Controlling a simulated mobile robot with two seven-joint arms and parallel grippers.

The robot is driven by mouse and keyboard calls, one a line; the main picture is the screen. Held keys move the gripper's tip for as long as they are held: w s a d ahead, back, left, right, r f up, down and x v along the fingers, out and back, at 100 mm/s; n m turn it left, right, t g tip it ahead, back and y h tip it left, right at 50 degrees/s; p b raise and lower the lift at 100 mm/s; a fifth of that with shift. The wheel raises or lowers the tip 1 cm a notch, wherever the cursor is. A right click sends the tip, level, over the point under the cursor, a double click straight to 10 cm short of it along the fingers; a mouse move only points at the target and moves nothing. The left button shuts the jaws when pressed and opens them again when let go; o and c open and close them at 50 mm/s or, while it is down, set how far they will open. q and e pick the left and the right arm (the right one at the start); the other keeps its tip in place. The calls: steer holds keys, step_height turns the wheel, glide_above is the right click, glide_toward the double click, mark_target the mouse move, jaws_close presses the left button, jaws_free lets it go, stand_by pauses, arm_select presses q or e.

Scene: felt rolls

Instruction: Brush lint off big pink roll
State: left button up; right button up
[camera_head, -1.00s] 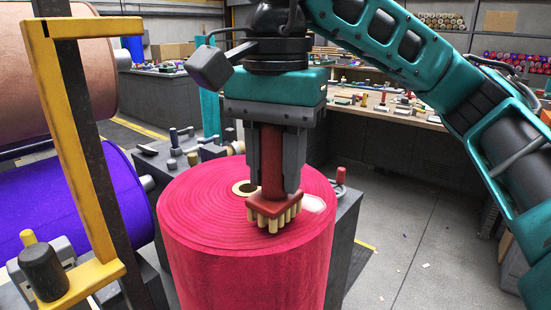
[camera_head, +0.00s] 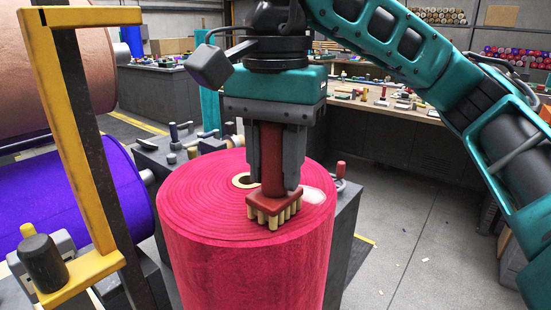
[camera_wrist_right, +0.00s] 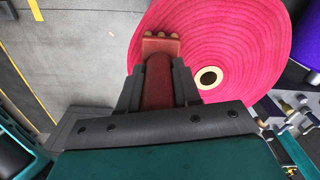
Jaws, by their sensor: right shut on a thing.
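The big pink roll (camera_head: 245,260) stands upright, its spiral top face and pale core hole showing. It also shows in the right wrist view (camera_wrist_right: 232,45). My right gripper (camera_head: 275,185) points down over the roll's top and is shut on the red handle of a brush (camera_head: 273,205). The brush's pale bristle tufts point down at the top face, near the front right; whether they touch it I cannot tell. The brush head also shows in the right wrist view (camera_wrist_right: 161,44). A whitish patch (camera_head: 313,195) lies on the top face right of the brush. My left gripper is not in view.
A yellow and black frame (camera_head: 72,120) stands at the left, before a purple roll (camera_head: 75,210) and a tan roll (camera_head: 65,60). A dark bench (camera_head: 345,225) with tools is behind the pink roll. A long worktable (camera_head: 400,115) stands farther back. Floor at right is mostly clear.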

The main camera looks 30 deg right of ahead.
steer(key=shift+f, duration=0.25)
steer(key=shift+d, duration=0.1)
steer(key=shift+w+d+r+p, duration=0.1)
steer(key=shift+w+d+p, duration=0.2)
steer(key=shift+d, duration=0.4)
steer(key=shift+w+d+r+p, duration=0.1)
steer(key=shift+w+d+p, duration=0.2)
steer(key=shift+d, duration=0.35)
steer(key=shift+w+d+f, duration=0.1)
steer(key=shift+w+d, duration=0.05)
steer(key=shift+d, duration=0.25)
steer(key=shift+w+d+f+p, duration=0.1)
steer(key=shift+w+d+p, duration=0.15)
steer(key=shift+d, duration=0.35)
steer(key=shift+w+d+r+p, duration=0.1)
steer(key=shift+w+d+p, duration=0.15)
steer(key=shift+d, duration=0.35)
steer(key=shift+w+d+f+p, duration=0.1)
steer(key=shift+w+d+p, duration=0.15)
steer(key=shift+d, duration=0.35)
steer(key=shift+a, duration=0.1)
steer(key=shift+s+a, duration=0.4)
steer(key=shift+a, duration=0.5)
steer(key=shift+s+a, duration=0.35)
steer(key=shift+a, duration=0.5)
